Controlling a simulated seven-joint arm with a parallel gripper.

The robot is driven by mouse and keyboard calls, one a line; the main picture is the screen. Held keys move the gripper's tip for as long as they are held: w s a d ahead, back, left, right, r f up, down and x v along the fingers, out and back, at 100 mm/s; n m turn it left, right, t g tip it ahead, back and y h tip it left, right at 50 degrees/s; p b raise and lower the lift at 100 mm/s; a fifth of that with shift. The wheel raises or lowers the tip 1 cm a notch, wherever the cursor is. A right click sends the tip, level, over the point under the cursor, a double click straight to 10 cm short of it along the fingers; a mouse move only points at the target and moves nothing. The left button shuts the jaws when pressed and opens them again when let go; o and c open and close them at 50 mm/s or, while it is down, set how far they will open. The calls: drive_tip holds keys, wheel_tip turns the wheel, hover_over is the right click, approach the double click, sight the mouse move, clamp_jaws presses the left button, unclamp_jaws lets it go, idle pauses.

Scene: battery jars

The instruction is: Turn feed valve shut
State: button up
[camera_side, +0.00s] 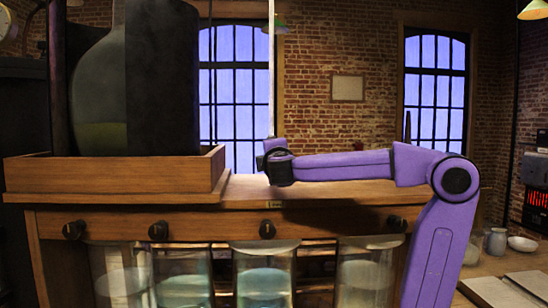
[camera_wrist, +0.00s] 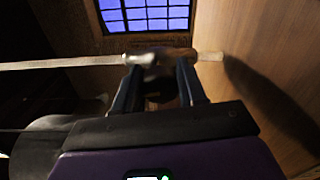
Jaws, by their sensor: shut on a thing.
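My gripper (camera_side: 272,148) is above the bench top, at the foot of a pale upright pipe (camera_side: 271,70) in the side view. In the wrist view my gripper (camera_wrist: 159,66) has its two fingers closed around the feed valve (camera_wrist: 152,57), a small fitting on the pale pipe (camera_wrist: 60,64). A dark part shows between the fingers. In the side view my gripper hides the valve. The valve's handle angle cannot be made out clearly.
A large dark carboy (camera_side: 98,85) stands in a wooden tray (camera_side: 110,178) on the left. Several black knobs (camera_side: 267,229) line the bench front, above glass jars (camera_side: 264,275) with bluish liquid. A side table (camera_side: 495,268) holds a white bowl (camera_side: 522,243).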

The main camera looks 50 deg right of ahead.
drive_tip(key=shift+s+d+r+m, duration=0.1)
drive_tip(key=shift+m, duration=0.8)
drive_tip(key=o, duration=1)
drive_tip(key=shift+s+a, duration=0.3)
drive_tip(key=shift+a, duration=0.15)
drive_tip(key=v, duration=1.6)
drive_tip(key=shift+s+a, duration=0.1)
drive_tip(key=shift+s, duration=0.1)
